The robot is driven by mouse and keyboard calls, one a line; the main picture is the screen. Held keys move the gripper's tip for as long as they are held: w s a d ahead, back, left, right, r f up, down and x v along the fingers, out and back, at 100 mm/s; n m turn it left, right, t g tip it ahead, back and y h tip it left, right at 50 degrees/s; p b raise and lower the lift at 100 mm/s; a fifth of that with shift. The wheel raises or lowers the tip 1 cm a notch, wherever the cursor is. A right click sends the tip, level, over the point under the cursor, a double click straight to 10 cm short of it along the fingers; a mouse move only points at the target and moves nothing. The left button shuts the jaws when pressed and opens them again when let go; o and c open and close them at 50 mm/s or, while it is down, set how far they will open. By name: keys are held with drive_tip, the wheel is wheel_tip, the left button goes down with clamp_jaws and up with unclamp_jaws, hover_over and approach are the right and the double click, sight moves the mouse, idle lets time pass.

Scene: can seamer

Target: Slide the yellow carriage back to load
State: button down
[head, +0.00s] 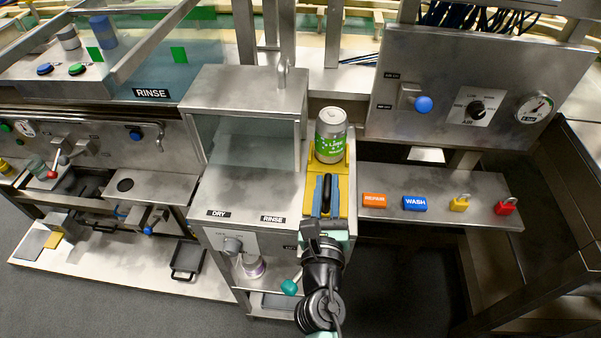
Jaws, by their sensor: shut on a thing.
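The yellow carriage (341,206) lies on the right side of the steel machine top, running front to back. A silver and green can (331,136) stands upright on its far end. My gripper (326,190) reaches over the near part of the carriage from the front. It is shut on a dark upright handle on the carriage, and its fingers partly hide that handle. The can stands beyond my gripper, apart from it.
A steel hood (248,88) stands left of the can. A teal-knobbed lever (289,287) is below, left of my arm.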

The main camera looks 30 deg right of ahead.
drive_tip(key=shift+s+d, duration=0.5)
drive_tip(key=shift+d, duration=0.25)
drive_tip(key=c, duration=0.8)
unclamp_jaws()
drive_tip(key=shift+a, duration=0.1)
drive_tip(key=shift+s+a, duration=0.1)
drive_tip(key=b+v, duration=0.3)
drive_tip(key=v, duration=0.9)
drive_tip(key=shift+s, duration=0.3)
